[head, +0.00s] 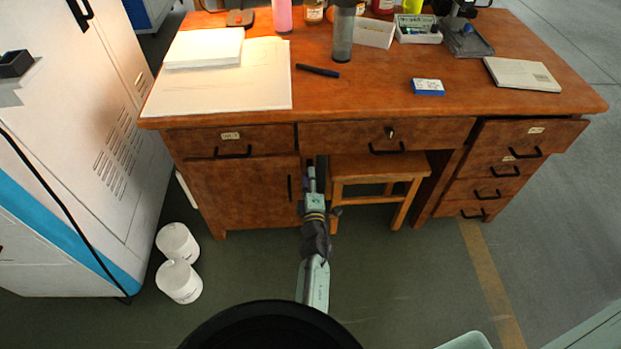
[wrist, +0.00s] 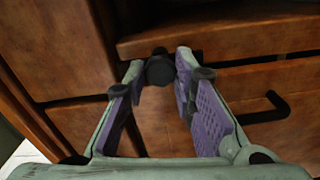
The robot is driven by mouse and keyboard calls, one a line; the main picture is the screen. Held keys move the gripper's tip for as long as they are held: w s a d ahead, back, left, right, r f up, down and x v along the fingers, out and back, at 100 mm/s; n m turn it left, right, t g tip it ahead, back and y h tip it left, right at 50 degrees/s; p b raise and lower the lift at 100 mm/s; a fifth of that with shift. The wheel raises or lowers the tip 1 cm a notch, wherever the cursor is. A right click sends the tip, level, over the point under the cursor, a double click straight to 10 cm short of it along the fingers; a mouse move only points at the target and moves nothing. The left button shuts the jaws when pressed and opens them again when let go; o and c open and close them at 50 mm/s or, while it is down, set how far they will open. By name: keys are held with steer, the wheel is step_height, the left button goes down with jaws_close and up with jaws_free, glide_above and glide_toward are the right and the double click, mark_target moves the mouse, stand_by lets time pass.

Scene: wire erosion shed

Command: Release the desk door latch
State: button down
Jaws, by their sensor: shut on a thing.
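The wooden desk's door (head: 240,190) is at its lower left, with a black upright handle (head: 290,188) near its right edge. The door looks closed. My gripper (head: 313,170) is at the door's upper right edge, right of that handle. In the wrist view, my gripper (wrist: 161,72) has its purple-padded fingers closed on a round black knob (wrist: 160,69), seemingly the door latch. The handle also shows in the wrist view (wrist: 265,108), apart from the fingers. In the head view my arm hides the knob.
A wooden stool (head: 378,170) stands under the desk, right of my gripper. Drawers (head: 490,188) are at the right. Two white rolls (head: 178,262) stand on the floor at left, beside a white cabinet (head: 95,110). Papers (head: 220,90) and bottles lie or stand on the desktop.

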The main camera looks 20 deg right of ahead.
steer(key=c, duration=1.3)
jaws_free()
steer(key=v, duration=0.7)
steer(key=shift+s+r, duration=0.1)
steer(key=shift+s, duration=0.15)
